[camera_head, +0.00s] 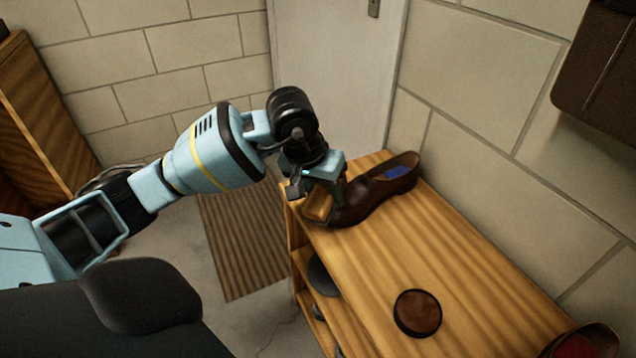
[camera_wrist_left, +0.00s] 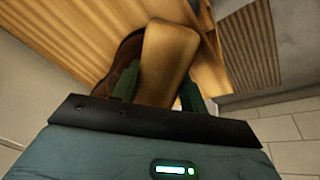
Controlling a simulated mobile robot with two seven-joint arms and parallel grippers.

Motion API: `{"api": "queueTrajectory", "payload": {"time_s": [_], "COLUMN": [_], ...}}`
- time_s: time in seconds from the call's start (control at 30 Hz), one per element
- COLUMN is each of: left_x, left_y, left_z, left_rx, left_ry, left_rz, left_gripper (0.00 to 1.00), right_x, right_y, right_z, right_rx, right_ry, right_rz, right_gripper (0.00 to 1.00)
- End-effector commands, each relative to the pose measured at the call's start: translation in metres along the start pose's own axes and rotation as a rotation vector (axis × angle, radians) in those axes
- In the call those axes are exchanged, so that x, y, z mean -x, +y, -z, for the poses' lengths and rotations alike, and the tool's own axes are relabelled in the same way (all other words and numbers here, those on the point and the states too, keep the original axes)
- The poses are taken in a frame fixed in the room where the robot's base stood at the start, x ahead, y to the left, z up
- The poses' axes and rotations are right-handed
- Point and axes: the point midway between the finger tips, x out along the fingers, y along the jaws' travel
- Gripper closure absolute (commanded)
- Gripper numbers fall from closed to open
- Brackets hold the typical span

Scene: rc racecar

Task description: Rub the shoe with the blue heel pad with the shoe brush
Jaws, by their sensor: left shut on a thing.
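The brown shoe with the blue heel pad (camera_head: 386,183) lies on the wooden shelf top at its far end, toe toward my gripper. My left gripper (camera_head: 325,203) is at the toe end of this shoe. It is shut on the shoe brush (camera_head: 318,207), whose tan wooden back also fills the middle of the left wrist view (camera_wrist_left: 168,60). Part of the brown shoe (camera_wrist_left: 122,66) shows behind the brush there. The bristles are hidden, so I cannot tell whether they touch the shoe. My right gripper is not in view.
The wooden shelf (camera_head: 456,268) carries a round brown tin (camera_head: 418,312) nearer me and another shoe with a red inside (camera_head: 582,345) at the right edge. A ribbed mat (camera_head: 240,245) lies on the floor. A brown bag or case (camera_head: 600,70) hangs at the upper right.

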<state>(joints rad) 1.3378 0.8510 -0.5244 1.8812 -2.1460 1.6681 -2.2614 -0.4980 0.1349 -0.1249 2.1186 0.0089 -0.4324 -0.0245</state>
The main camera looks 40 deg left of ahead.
Motion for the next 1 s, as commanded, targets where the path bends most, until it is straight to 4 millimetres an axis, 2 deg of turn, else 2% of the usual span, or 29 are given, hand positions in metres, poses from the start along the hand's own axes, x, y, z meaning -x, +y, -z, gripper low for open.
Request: {"api": "queueTrajectory", "payload": {"time_s": [0.47, 0.8, 1.0], "left_x": [0.001, -0.001, -0.003], "left_y": [0.013, 0.032, 0.033], "left_z": [-0.008, -0.021, -0.022], "left_rx": [0.000, -0.001, 0.000], "left_ry": [0.001, 0.002, 0.001], "left_rz": [-0.001, -0.001, 0.000], "left_gripper": [0.75, 0.75, 0.75], "right_x": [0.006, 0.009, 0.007], "right_y": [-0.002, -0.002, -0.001], "right_z": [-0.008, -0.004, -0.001], "right_rx": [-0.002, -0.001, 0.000], "right_ry": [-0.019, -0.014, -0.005], "right_rz": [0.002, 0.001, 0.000], "right_gripper": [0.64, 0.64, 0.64]}}
